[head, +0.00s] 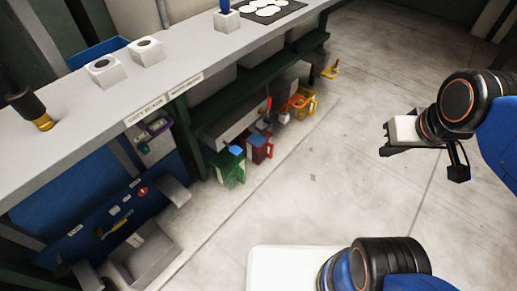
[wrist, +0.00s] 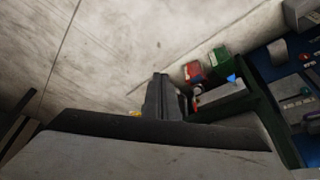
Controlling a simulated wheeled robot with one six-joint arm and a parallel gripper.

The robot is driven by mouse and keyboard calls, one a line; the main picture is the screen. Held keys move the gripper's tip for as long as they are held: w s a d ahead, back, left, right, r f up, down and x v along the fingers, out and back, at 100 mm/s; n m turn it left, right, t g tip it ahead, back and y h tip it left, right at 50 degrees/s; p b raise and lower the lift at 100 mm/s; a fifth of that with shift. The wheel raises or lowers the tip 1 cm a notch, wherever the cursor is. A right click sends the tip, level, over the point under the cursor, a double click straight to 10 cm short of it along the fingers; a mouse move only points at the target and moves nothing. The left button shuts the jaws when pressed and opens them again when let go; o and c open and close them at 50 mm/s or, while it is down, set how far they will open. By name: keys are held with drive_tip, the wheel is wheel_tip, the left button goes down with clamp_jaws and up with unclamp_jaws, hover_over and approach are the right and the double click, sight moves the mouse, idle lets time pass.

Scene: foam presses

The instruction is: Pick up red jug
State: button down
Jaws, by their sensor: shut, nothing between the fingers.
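The red jug (head: 259,148) stands on the floor beside the dark green bench frame, between a green jug (head: 229,168) and a yellow-orange jug (head: 301,104). It also shows, small, in the wrist view (wrist: 194,71), beside the green jug (wrist: 219,60). My gripper (head: 386,143) is at the right of the head view, in the air over clear floor and well apart from the red jug. It is shut and empty. In the wrist view, my gripper (wrist: 159,80) hides some of the floor and the lower part of the scene.
A long grey bench (head: 180,70) runs along the left, with white blocks (head: 146,51) and a black-and-yellow tool (head: 30,105) on top. A blue panel (head: 110,215) and a grey bin (head: 140,258) are below it. A yellow item (head: 330,69) lies farther back. The floor to the right is clear.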

idle(0.3)
drive_tip(key=c, duration=2)
unclamp_jaws()
drive_tip(key=shift+w+a, duration=0.15)
drive_tip(key=shift+c, duration=0.2)
drive_tip(key=w+a+r+t+y, duration=0.1)
drive_tip(key=w+a+y, duration=0.1)
drive_tip(key=w+a, duration=0.65)
drive_tip(key=w+a+y, duration=0.3)
drive_tip(key=w+a, duration=0.3)
drive_tip(key=w, duration=0.5)
drive_tip(key=w+a+f+m+t, duration=0.1)
drive_tip(key=w+a+f, duration=0.3)
drive_tip(key=w, duration=0.3)
drive_tip(key=w+a+f+m+h, duration=0.1)
drive_tip(key=w+a+f, duration=0.2)
drive_tip(key=w+f, duration=0.3)
drive_tip(key=w+a+f+m+t, duration=0.1)
drive_tip(key=w+a+f+m, duration=0.2)
drive_tip(key=w, duration=0.5)
drive_tip(key=s+a+f+m+g+h, duration=0.1)
drive_tip(key=a+f+g+h, duration=0.15)
drive_tip(key=f, duration=1.35)
drive_tip(key=a+f+m+g+h, duration=0.15)
drive_tip(key=f+h, duration=0.25)
drive_tip(key=f, duration=1.3)
drive_tip(key=x, duration=1.7)
drive_tip(key=shift+w, duration=0.15)
